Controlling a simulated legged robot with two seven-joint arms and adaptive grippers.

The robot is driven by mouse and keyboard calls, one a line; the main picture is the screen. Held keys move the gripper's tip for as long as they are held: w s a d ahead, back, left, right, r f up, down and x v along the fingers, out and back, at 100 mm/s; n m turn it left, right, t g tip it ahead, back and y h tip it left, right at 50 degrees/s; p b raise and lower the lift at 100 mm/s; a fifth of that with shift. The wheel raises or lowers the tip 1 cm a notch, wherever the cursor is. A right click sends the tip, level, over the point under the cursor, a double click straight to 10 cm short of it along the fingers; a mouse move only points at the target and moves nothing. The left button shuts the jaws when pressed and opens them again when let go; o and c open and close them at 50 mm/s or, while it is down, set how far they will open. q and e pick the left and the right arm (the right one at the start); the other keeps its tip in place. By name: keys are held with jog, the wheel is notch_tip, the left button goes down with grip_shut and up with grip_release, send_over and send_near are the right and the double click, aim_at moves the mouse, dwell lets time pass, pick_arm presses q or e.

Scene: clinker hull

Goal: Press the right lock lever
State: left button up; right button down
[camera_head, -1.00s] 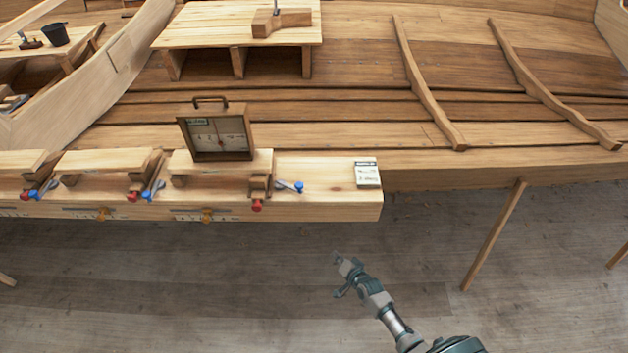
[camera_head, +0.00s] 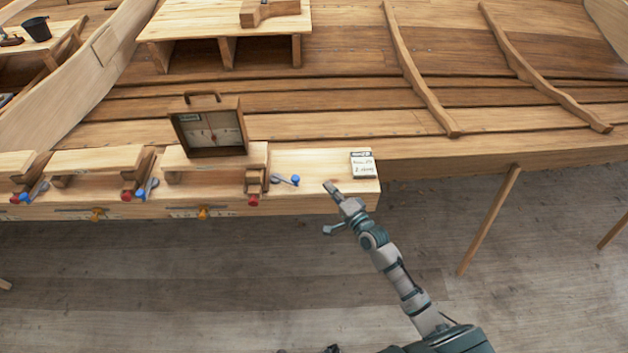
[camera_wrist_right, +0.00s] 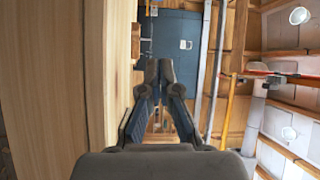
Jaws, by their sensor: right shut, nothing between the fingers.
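The rightmost lever on the bench front (camera_head: 285,180) is grey with a blue knob and lies on the bench top, right of a small wooden block. A red knob (camera_head: 253,200) sits just below that block. My right gripper (camera_head: 330,187) is shut and empty, with its tip over the bench's front edge, to the right of the blue-knobbed lever and apart from it in the picture. Its two closed fingers also show in the wrist view (camera_wrist_right: 159,70), where I cannot make out the lever. My left gripper is not recognisable in any view.
A label card (camera_head: 362,164) lies at the bench's right end. A wooden-framed gauge (camera_head: 209,128) stands behind the lever. More red and blue knobs line the bench (camera_head: 340,192) to the left. The floor (camera_head: 190,280) in front is clear.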

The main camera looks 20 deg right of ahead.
jog(key=x, duration=1)
jog(key=s+a+p, duration=0.2)
jog(key=shift+s+a+f, duration=0.15)
jog(key=shift+a, duration=0.15)
jog(key=shift+s+a+f, duration=0.1)
jog(key=shift+s+a, duration=0.1)
jog(key=shift+a, duration=0.15)
jog(key=shift+f, duration=0.1)
jog(key=shift+d, duration=0.2)
